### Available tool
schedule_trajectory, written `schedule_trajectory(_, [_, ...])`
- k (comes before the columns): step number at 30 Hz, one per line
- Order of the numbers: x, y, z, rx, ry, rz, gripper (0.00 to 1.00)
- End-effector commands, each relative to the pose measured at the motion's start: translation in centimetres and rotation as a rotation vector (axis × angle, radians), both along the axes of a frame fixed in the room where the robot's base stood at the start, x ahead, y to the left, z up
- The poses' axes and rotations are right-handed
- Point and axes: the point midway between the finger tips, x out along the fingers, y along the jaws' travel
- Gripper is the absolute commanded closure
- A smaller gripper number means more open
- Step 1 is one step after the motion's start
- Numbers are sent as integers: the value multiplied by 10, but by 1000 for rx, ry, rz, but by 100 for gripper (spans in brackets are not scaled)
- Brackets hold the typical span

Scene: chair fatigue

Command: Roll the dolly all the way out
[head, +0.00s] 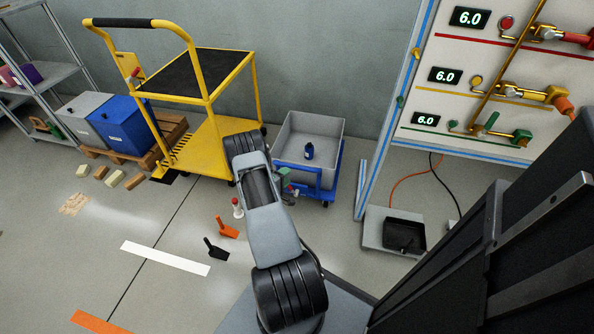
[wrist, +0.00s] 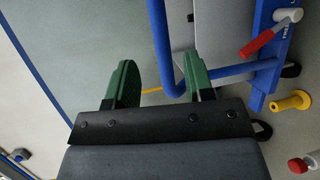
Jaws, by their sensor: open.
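The dolly (head: 327,188) is a low blue wheeled frame carrying a grey open bin (head: 335,150). It stands near the back wall, between the yellow cart and the panel. In the wrist view its blue tube handle (wrist: 222,73) bends in front of my gripper (wrist: 158,72), whose green fingers are open with a gap around the bend. I cannot tell whether they touch it. A red-handled lever (wrist: 262,40) sits on a blue post with lettering that seems to read FREE. In the head view my arm hides most of the gripper.
A yellow cart (head: 205,145) stands left of the dolly. The wall panel (head: 470,100) and a grey floor scale (head: 375,228) are to the right. Orange (head: 227,228) and black (head: 214,250) wedge-like pieces lie on the floor in front. The floor at front left is mostly clear.

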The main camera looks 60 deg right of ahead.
Motion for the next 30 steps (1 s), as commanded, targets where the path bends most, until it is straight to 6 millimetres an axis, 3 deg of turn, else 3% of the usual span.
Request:
schedule_trajectory(6, [-4, -41, -11, 0, -2, -2, 52])
schedule_trajectory(12, [-6, -66, -15, 1, -2, 0, 52])
schedule_trajectory(19, [-7, -80, -16, 1, -1, 1, 52])
schedule_trajectory(29, [-7, -82, -15, 1, 0, 2, 52])
schedule_trajectory(30, [-7, -81, -15, 1, 0, 2, 55])
